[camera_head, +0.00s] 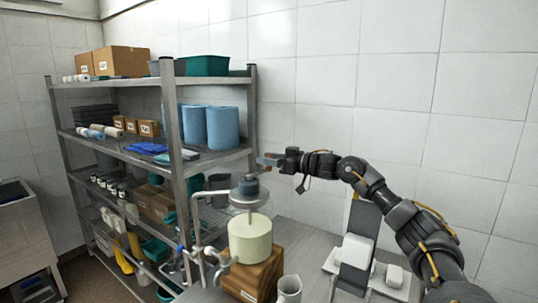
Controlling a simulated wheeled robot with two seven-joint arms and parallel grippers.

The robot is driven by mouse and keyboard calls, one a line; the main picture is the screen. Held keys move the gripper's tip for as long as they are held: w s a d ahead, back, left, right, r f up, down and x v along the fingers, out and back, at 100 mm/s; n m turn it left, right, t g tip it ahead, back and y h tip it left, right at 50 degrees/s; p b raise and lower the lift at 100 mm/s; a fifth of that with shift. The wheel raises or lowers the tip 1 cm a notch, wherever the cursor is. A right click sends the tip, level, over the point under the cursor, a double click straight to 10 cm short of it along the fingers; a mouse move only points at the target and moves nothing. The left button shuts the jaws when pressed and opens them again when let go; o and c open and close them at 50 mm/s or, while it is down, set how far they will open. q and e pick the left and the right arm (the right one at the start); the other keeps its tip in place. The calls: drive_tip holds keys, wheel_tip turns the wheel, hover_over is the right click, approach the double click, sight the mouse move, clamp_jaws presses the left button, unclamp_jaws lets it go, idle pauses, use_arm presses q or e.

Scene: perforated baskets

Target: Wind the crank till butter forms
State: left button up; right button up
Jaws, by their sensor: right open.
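I cannot clearly make out the crank; a small upright piece shows at the top, close to my gripper. My right gripper (268,161) reaches in from the right and is open, just above and slightly right of the churn's top. Whether its fingers touch anything is too small to tell. My left gripper is out of view.
A metal shelf rack (173,125) with boxes, blue rolls and bins stands close on the left. A white jug (289,289) stands before the churn. A white and grey device (357,252) stands to the right. A tiled wall is behind.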

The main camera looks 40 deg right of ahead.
clamp_jaws()
idle(0.3)
